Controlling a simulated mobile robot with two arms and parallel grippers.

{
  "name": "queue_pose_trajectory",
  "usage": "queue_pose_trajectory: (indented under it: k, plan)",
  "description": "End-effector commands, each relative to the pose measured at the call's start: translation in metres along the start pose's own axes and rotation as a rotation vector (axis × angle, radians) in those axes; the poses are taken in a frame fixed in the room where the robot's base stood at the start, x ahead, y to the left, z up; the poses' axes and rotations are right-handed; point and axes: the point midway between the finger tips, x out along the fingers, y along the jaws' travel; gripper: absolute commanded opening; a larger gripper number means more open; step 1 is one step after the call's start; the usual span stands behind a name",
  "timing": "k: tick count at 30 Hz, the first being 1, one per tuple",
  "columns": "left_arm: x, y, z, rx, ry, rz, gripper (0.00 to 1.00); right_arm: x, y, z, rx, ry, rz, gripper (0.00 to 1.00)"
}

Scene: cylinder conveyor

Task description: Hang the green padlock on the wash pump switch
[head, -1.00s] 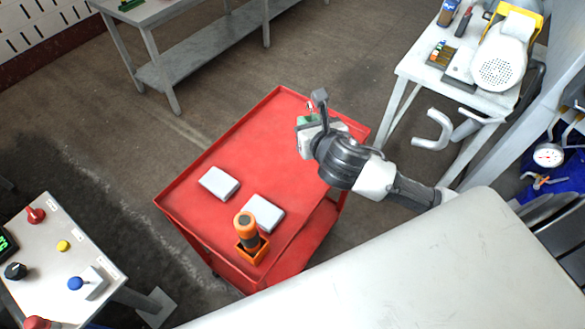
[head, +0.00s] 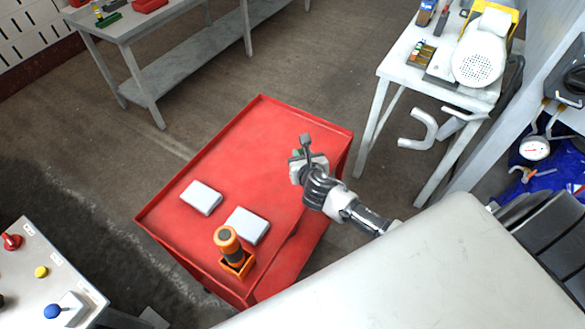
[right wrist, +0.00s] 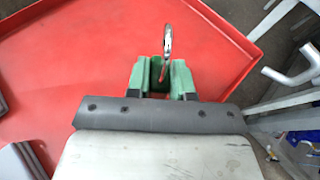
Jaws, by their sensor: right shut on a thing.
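The green padlock (right wrist: 155,72) has a bright metal shackle (right wrist: 168,38) standing up from its body. My right gripper (right wrist: 164,82) is shut on the body, and the fingers hide part of it. In the head view my right gripper (head: 298,166) is over the right part of the red cart, and only a speck of green shows there. A control panel at the lower left has a red knob (head: 12,242), a yellow button (head: 41,271) and a blue-topped control (head: 52,311). Its labels are too small to read, so I cannot tell which is the wash pump switch. My left gripper is out of view.
The red cart (head: 255,150) carries two pale boxes (head: 201,197) (head: 247,225) and an orange-and-black item (head: 229,243) in an orange holder. A white table (head: 400,70) with a pump stands at upper right, a grey bench (head: 185,65) at upper left. Floor separates panel and cart.

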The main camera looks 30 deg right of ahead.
Motion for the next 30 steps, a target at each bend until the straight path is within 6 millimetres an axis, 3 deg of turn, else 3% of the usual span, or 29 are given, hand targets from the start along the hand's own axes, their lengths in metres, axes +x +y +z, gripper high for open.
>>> queue_pose_trajectory:
  k: [6,15,28,29,30]
  plan:
    - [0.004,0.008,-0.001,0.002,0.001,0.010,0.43,0.010,0.024,-0.012,0.001,-0.001,0.000,0.00]
    - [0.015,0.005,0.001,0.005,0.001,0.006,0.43,0.025,0.025,-0.047,-0.001,0.001,-0.001,0.00]
    - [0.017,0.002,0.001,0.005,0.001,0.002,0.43,0.027,0.025,-0.053,-0.002,-0.001,0.001,0.00]
    - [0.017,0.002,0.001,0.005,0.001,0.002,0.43,0.027,0.025,-0.053,-0.002,0.000,0.000,0.23]
    - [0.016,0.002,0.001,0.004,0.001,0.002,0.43,0.026,0.025,-0.052,-0.002,0.000,0.000,0.30]
